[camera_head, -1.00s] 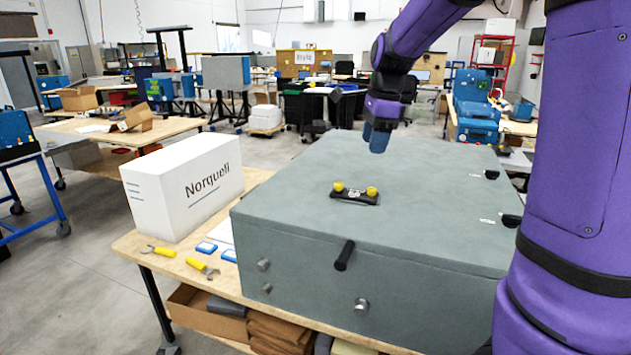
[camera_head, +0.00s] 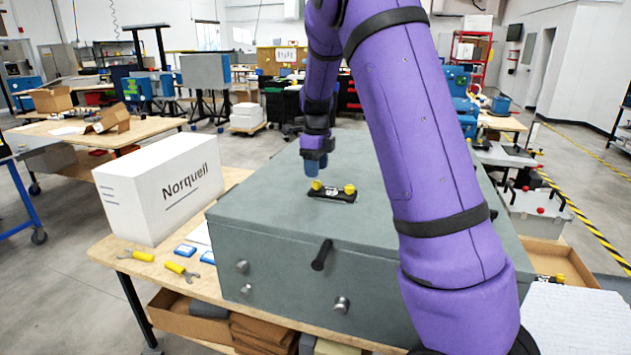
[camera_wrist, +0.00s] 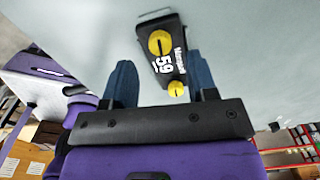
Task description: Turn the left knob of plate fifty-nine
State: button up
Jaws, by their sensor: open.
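Plate fifty-nine (camera_head: 333,196) is a small dark plate on top of the grey analyser box. It has a yellow left knob (camera_head: 316,185) and a yellow right knob (camera_head: 350,189). My gripper (camera_head: 313,174) points down just behind the left knob, apparently above the box top. In the wrist view, my gripper's (camera_wrist: 160,62) two blue fingers are spread apart, with nothing held. Plate fifty-nine (camera_wrist: 168,62) shows between and beyond them, bearing "59", with a larger-looking knob (camera_wrist: 160,42) and a smaller-looking one (camera_wrist: 176,88). I cannot tell whether a finger touches a knob.
The grey box (camera_head: 265,230) has a black handle (camera_head: 321,255) and metal knobs on its front. A white Norquell carton (camera_head: 160,190) stands to its left. Yellow-handled tools (camera_head: 180,270) and blue pieces lie on the wooden table (camera_head: 115,250). The box top around the plate is clear.

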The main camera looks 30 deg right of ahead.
aim_at(316, 182)
jog(key=shift+f, duration=2.25)
jog(key=c, duration=0.9)
